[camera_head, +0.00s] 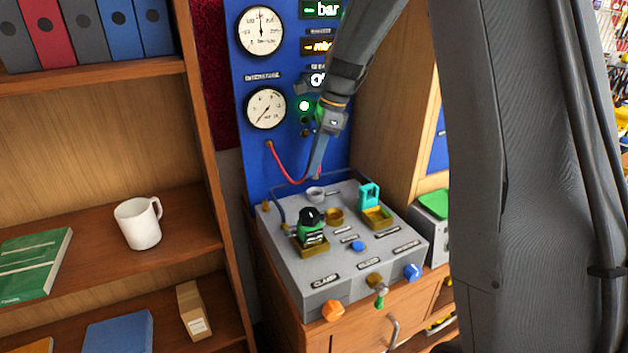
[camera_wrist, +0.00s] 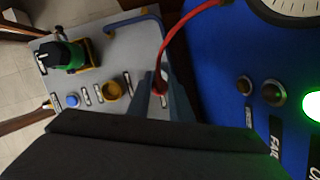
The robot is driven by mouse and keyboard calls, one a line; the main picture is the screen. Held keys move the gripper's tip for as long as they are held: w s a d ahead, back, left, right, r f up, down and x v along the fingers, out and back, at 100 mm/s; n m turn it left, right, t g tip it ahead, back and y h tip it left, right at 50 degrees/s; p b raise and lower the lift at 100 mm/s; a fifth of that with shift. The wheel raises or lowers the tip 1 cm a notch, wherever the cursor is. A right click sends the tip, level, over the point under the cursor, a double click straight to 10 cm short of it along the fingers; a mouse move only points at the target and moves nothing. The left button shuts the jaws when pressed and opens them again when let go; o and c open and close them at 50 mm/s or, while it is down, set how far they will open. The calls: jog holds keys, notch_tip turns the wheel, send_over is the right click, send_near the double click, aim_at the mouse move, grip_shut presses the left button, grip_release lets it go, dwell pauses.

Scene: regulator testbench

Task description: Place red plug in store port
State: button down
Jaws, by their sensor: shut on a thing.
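My gripper (camera_head: 318,170) hangs above the back of the grey bench box (camera_head: 297,268), in front of the blue panel. In the wrist view its fingers (camera_wrist: 162,90) are shut on the red plug (camera_wrist: 160,87) at the end of a red hose (camera_wrist: 185,30). In the head view the hose (camera_head: 285,172) runs from the panel below the lower gauge to my fingertips, which mostly hide the plug. A pale round port (camera_head: 315,194) lies just below the fingertips, with a gap. A brass ring port (camera_head: 335,215) is nearer the front. The small labels are unreadable, so I cannot tell which is the store port.
A green-and-black part (camera_head: 311,228) stands in a brass holder at the box's left, and a teal part (camera_head: 369,195) stands at the right. A blue button (camera_head: 358,246) and front knobs stick out. A dark blue hose (camera_wrist: 135,20) curves near the back left.

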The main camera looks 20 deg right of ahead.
aim_at(315, 178)
jog(key=shift+f+p, duration=0.75)
jog(key=shift+f, duration=2.15)
jog(key=c, duration=1.6)
grip_release()
jog(key=shift+f, duration=0.15)
jog(key=b+v, duration=0.3)
jog(key=v, duration=0.9)
jog(key=shift+b, duration=0.4)
